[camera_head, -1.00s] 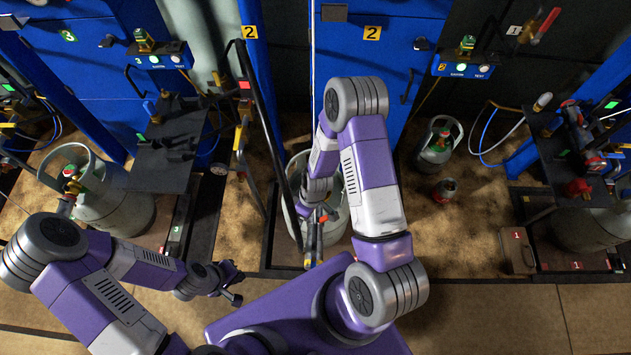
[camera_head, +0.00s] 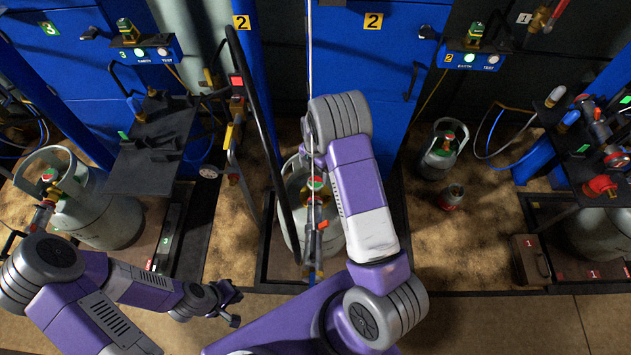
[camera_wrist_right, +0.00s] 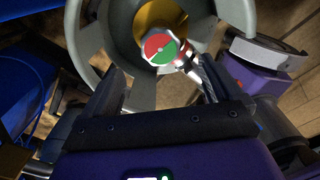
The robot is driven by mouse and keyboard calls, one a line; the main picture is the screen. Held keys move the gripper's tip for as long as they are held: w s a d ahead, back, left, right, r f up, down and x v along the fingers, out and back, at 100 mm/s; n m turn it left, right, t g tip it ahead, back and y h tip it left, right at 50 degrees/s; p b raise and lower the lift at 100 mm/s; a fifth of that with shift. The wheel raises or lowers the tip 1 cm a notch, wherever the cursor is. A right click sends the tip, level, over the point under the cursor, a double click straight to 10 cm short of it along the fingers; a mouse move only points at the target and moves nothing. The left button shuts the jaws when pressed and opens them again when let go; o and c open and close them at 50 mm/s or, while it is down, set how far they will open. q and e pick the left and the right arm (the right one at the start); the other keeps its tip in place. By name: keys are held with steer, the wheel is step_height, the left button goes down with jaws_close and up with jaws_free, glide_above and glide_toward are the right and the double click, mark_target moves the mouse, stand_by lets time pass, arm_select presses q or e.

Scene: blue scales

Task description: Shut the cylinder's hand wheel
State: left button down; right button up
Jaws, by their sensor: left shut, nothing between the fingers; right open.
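The grey cylinder (camera_head: 291,232) stands in the middle bay in the head view, partly behind my right arm. Its hand wheel (camera_head: 316,183), red and green on top, is uncovered there. In the right wrist view the round wheel (camera_wrist_right: 160,49) sits above the brass neck (camera_wrist_right: 150,14), inside the cylinder's grey collar (camera_wrist_right: 82,40). My right gripper (camera_wrist_right: 163,70) is open, its two fingers spread below and to either side of the wheel; contact cannot be told. Its fingers are hidden in the head view. My left gripper (camera_head: 230,306) is shut and empty at the lower left, away from the cylinder.
A connector (camera_wrist_right: 190,64) joins the neck beside the wheel. A black hose (camera_head: 265,120) arches left of the middle cylinder. Other cylinders stand at left (camera_head: 105,220) and right (camera_head: 438,160). A dark shelf (camera_head: 150,160) juts out at left.

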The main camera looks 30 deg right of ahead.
mark_target(316, 182)
step_height(316, 182, down, 7)
steer(key=shift+r+b, duration=0.1)
steer(key=shift+b, duration=0.95)
steer(key=c, duration=1)
steer(key=shift+c, duration=0.2)
